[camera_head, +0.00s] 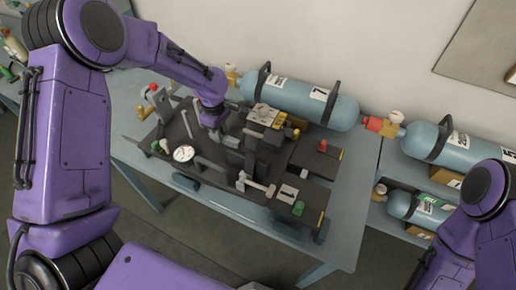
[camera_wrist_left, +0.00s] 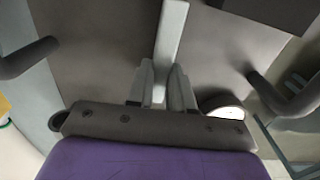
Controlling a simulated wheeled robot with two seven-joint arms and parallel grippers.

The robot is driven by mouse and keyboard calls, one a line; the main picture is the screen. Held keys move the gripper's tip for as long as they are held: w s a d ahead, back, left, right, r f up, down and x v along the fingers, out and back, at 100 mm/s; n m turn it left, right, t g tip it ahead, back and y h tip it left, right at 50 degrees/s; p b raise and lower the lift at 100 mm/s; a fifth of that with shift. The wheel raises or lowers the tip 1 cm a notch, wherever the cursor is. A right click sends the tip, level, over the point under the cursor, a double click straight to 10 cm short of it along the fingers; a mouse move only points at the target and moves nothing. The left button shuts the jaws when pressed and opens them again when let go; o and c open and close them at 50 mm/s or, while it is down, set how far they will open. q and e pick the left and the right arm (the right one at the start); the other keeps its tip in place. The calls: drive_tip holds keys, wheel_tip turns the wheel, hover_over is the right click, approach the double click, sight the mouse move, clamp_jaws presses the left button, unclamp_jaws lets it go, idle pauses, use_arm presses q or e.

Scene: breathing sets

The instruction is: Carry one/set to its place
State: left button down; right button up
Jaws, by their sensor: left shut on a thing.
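A dark breathing set (camera_head: 176,134) lies on the blue-grey table, with a round white gauge (camera_head: 183,153), grey handles and a plate marked 1 (camera_head: 288,193). My left gripper (camera_head: 213,120) reaches down onto the set's dark back plate; its fingers are mostly hidden by the wrist in the head view. In the left wrist view my left gripper (camera_wrist_left: 166,88) is shut on a light grey bar (camera_wrist_left: 172,40) above the dark plate. The gauge's white edge (camera_wrist_left: 222,106) shows beside the fingers. My right arm is at the right edge; its gripper is out of view.
A blue cylinder marked 7 (camera_head: 298,97) lies along the table's back by the wall. Further cylinders (camera_head: 455,148) (camera_head: 416,208) lie on a rack to the right. The table's front right top (camera_head: 348,215) is clear. More equipment stands at the far left edge.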

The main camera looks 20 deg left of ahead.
use_arm(q)
drive_tip(key=shift+w+f, duration=0.1)
drive_tip(key=shift+f, duration=0.3)
drive_tip(key=shift+f+b, duration=0.35)
drive_tip(key=shift+f, duration=1.2)
drive_tip(key=c, duration=0.9)
unclamp_jaws()
drive_tip(key=shift+s, duration=0.2)
